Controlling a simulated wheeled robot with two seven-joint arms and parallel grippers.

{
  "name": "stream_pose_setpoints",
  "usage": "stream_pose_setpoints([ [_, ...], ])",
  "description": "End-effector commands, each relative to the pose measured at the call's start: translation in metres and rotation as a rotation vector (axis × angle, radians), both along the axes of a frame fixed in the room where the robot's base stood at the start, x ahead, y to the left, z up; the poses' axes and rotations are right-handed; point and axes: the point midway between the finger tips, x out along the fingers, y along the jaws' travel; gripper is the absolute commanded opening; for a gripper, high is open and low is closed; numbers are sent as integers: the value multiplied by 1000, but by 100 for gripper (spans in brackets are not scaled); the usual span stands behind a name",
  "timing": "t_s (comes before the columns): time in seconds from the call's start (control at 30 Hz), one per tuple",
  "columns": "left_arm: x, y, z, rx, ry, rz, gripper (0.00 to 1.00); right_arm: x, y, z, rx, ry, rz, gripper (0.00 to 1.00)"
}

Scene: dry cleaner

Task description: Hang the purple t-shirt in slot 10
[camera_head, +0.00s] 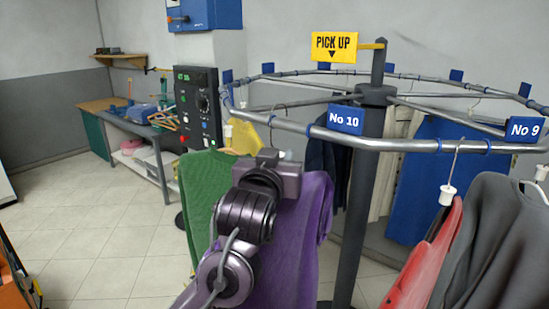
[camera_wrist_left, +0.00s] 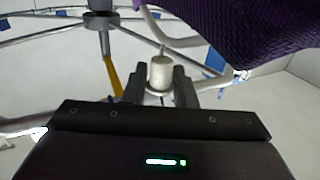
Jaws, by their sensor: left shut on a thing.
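The purple t-shirt (camera_head: 312,225) hangs below the rail, partly hidden behind my left arm. My left gripper (camera_head: 284,156) is just under the rail, left of the blue "No 10" tag (camera_head: 345,119). In the left wrist view its fingers (camera_wrist_left: 159,88) are shut on the white hanger knob (camera_wrist_left: 160,72), with the purple cloth (camera_wrist_left: 245,30) at upper right. The thin hanger hook (camera_head: 272,108) rises to the rail (camera_head: 400,146); I cannot tell whether it rests on it. My right gripper is not in view.
A green sweater (camera_head: 205,190) hangs close on the left. A red garment (camera_head: 428,262) and a grey one (camera_head: 488,245) hang on the right near the "No 9" tag (camera_head: 524,129). A control box (camera_head: 198,105) and the central post (camera_head: 362,205) stand behind.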

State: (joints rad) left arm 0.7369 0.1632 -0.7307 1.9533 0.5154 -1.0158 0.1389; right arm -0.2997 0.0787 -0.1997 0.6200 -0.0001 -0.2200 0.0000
Motion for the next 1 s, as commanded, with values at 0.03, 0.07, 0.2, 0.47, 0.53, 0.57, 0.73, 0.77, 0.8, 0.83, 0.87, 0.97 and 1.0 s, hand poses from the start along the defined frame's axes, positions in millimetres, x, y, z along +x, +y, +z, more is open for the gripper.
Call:
stream_pose_setpoints([
  [0.03, 2, -2, 1, 0, -1, -1, 0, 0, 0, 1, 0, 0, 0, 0],
  [0.07, 2, -2, 1, 0, -1, -1, 0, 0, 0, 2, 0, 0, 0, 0],
  [0.2, 7, -6, 1, 0, -1, -1, 0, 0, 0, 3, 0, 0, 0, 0],
  [0.47, 15, -12, 2, 0, -1, -1, 0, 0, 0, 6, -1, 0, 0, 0],
  [0.53, 17, -14, 2, 0, -2, -1, 0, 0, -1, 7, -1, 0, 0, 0],
  [0.57, 19, -14, 2, 0, -2, -1, 0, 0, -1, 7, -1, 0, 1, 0],
  [0.73, 24, -18, 2, -1, -2, -1, 0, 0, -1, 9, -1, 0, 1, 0],
  [0.77, 25, -19, 2, -1, -2, -1, 0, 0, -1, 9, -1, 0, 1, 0],
  [0.8, 26, -20, 2, 0, -1, 0, 0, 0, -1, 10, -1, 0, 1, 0],
  [0.83, 27, -21, 2, 0, -1, 0, 0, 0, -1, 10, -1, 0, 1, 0],
  [0.87, 28, -21, 2, 0, -2, -1, 0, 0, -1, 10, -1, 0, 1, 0],
  [0.97, 30, -23, 2, -1, -2, -1, 0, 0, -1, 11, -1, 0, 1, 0],
  [1.0, 30, -23, 2, -1, -2, -1, 0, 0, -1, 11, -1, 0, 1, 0],
])
